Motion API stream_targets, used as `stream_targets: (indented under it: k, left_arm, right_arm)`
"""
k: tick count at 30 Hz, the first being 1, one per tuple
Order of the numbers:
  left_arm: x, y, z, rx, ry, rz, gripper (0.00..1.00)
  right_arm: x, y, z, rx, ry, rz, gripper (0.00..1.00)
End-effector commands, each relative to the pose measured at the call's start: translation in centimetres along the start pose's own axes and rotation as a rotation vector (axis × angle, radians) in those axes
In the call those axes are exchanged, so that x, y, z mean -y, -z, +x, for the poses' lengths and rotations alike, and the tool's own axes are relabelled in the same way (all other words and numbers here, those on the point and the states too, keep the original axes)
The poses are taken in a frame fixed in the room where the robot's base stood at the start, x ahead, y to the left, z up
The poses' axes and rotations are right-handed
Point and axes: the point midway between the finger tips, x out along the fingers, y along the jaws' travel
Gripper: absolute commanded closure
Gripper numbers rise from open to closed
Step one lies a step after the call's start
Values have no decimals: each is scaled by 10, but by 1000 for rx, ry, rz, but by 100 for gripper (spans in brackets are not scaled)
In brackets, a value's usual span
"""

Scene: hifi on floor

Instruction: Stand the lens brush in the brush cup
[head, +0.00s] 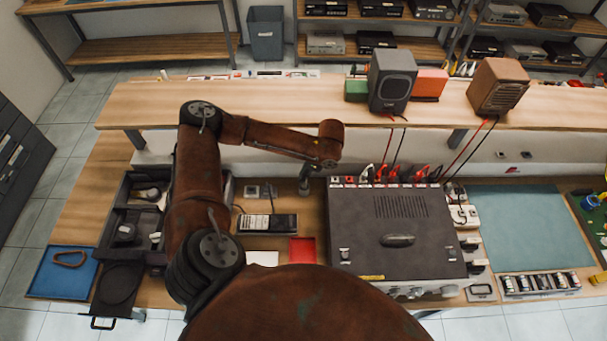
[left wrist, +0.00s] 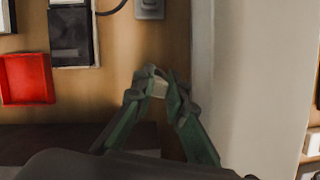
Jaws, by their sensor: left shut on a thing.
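My left gripper (head: 305,186) is over the bench, just left of the large dark hi-fi unit (head: 395,228). In the left wrist view its fingertips (left wrist: 158,88) are shut on a small pale thing (left wrist: 159,88), which fits the lens brush. Only a short piece shows between the fingers, so its tilt is unclear. I cannot make out the brush cup for sure in either view. My right gripper is out of view.
A red tray (head: 302,250) and a black meter (head: 267,223) lie left of the hi-fi unit. A black divided organizer (head: 120,250) and a blue tray (head: 62,272) are farther left. A raised shelf (head: 250,105) carrying speakers runs behind. A teal mat (head: 530,228) lies bare at right.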

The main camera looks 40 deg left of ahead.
Motion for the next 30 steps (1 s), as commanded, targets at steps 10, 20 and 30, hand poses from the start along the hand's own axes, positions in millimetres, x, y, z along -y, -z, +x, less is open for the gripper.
stream_targets:
  k: [10,20,30]
  left_arm:
    - [0,1,5,1,-1,0,100]
    - [0,2,7,0,0,0,100]
    - [0,2,7,0,0,0,71]
  right_arm:
    - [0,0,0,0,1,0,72]
    - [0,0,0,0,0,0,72]
    - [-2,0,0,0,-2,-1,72]
